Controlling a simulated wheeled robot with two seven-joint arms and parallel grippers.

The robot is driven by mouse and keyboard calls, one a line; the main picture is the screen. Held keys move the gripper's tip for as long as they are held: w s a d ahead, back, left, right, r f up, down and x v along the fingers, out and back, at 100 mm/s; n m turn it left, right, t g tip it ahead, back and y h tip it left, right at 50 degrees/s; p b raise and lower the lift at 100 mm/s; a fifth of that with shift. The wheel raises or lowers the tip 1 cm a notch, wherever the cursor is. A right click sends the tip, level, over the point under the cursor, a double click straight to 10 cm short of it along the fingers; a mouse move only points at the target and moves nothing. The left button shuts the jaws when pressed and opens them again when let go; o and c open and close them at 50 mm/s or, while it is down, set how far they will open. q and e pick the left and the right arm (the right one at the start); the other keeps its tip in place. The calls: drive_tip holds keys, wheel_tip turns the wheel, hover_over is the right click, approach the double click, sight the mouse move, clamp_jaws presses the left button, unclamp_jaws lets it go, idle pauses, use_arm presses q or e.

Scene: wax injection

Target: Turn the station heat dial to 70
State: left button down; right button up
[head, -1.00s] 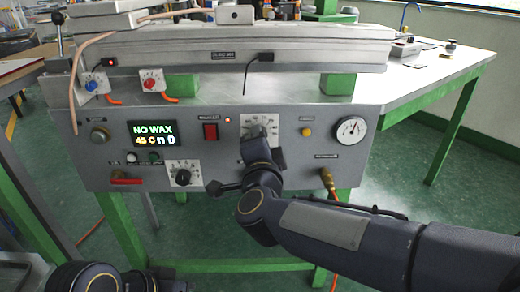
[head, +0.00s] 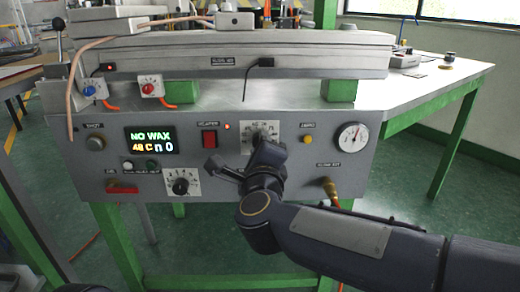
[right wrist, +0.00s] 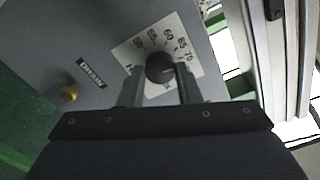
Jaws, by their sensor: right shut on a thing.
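The heat dial has a white scale plate (head: 247,134) on the upper middle of the station's grey front panel. In the right wrist view its round black knob (right wrist: 160,68) sits on the plate, with 60, 65 and 70 among the printed marks. The knob's pointer direction is hard to make out. My right gripper (right wrist: 160,82) has one finger on each side of the knob and is shut on it. In the head view my right gripper (head: 268,150) hides the knob and the lower part of the plate. My left gripper is out of view.
A display (head: 151,140) reads NO WAX with a temperature that looks like 48 C. A red heater switch (head: 209,138), a second dial (head: 181,183), a yellow button (head: 307,140) and a gauge (head: 351,137) surround the heat dial. A brass hose fitting (head: 329,187) is at lower right.

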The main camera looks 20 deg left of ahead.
drive_tip(key=shift+f, duration=0.1)
idle(0.5)
drive_tip(key=o, duration=1)
drive_tip(key=shift+c, duration=0.2)
drive_tip(key=p+v, duration=0.2)
drive_tip(key=v, duration=0.5)
drive_tip(key=shift+s, duration=0.4)
drive_tip(key=shift+d, duration=0.1)
